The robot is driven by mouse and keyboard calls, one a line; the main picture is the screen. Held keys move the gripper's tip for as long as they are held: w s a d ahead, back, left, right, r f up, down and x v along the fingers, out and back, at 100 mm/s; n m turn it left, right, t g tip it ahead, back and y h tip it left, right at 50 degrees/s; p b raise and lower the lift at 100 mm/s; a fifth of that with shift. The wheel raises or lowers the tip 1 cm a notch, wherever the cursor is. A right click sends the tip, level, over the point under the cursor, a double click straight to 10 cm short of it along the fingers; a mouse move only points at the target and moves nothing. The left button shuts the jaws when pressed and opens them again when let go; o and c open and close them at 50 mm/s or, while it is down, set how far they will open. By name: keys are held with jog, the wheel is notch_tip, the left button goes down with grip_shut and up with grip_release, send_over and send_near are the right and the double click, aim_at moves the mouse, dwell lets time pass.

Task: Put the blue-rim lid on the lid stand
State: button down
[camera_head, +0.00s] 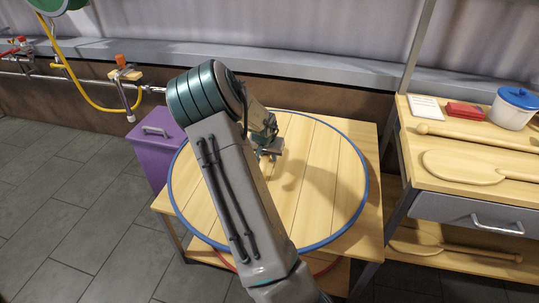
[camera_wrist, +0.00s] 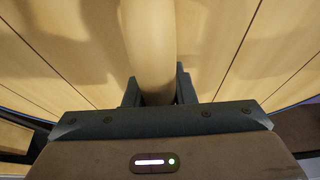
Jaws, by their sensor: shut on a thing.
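The blue-rim lid (camera_head: 325,180) is a large round disc of pale wooden planks with a blue edge. It lies flat over a wooden stand (camera_head: 371,215) in the middle of the head view; I cannot tell whether it rests on the top or hangs just above it. My gripper (camera_head: 269,152) is at the lid's middle, partly hidden by my arm. In the wrist view my gripper (camera_wrist: 158,92) has its fingers on both sides of the lid's pale round handle (camera_wrist: 150,40) and is shut on it.
A purple bin (camera_head: 155,145) stands close at the left. A wooden side table (camera_head: 470,190) at the right holds a blue-lidded pot (camera_head: 512,108), a red block (camera_head: 465,111) and wooden paddles. A red-rimmed thing (camera_head: 322,265) shows below the stand's top. Tiled floor is free at left.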

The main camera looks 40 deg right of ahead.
jog(key=shift+d+f+b, duration=0.1)
jog(key=shift+f+b, duration=0.75)
jog(key=shift+f, duration=0.35)
jog(key=shift+f, duration=0.15)
jog(key=c, duration=1.2)
grip_release()
jog(key=shift+f, duration=0.1)
